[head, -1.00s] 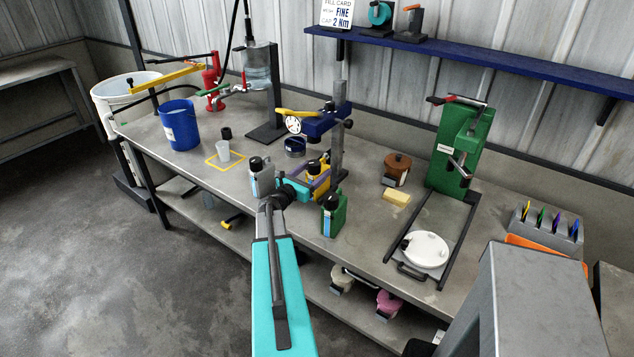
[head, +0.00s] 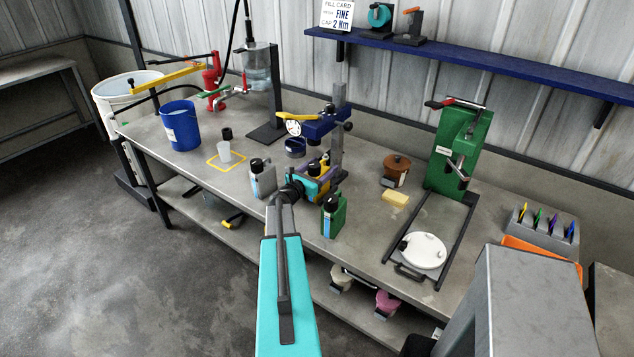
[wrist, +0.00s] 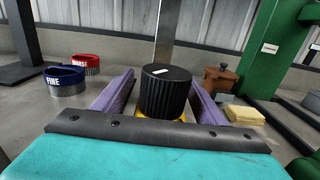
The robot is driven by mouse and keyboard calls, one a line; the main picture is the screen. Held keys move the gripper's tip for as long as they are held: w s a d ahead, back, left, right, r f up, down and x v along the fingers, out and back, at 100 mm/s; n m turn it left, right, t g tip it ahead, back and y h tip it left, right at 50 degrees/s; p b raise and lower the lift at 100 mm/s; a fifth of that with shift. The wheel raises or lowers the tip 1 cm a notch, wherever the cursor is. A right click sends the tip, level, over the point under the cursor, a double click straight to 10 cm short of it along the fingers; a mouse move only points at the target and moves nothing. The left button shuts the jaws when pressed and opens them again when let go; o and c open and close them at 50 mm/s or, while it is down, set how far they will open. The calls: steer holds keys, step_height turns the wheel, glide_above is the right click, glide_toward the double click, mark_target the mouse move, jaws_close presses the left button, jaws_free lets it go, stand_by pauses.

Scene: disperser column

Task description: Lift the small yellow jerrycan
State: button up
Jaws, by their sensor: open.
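The small yellow jerrycan (head: 316,178) stands on the workbench between a grey jerrycan (head: 263,180) and a green one (head: 335,218). In the head view my gripper covers much of it. In the wrist view its ribbed black cap (wrist: 166,92) fills the middle, with a little yellow body (wrist: 183,118) under it. My gripper (head: 322,177) is open, with its purple fingers on either side of the cap, also seen in the wrist view (wrist: 161,82). A narrow gap shows beside the cap. Its lower body is hidden behind the teal palm.
A dark blue gauge stand (head: 335,125) rises close behind the yellow jerrycan. A blue FINE ring (wrist: 65,78) and a red ring (wrist: 86,62) lie to the left. A yellow sponge (head: 396,198) and a brown pot (head: 396,170) stand to the right, before a green press (head: 455,150).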

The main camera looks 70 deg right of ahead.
steer(key=shift+s+d, duration=0.15)
steer(key=shift+d, duration=0.45)
jaws_close()
stand_by(0.3)
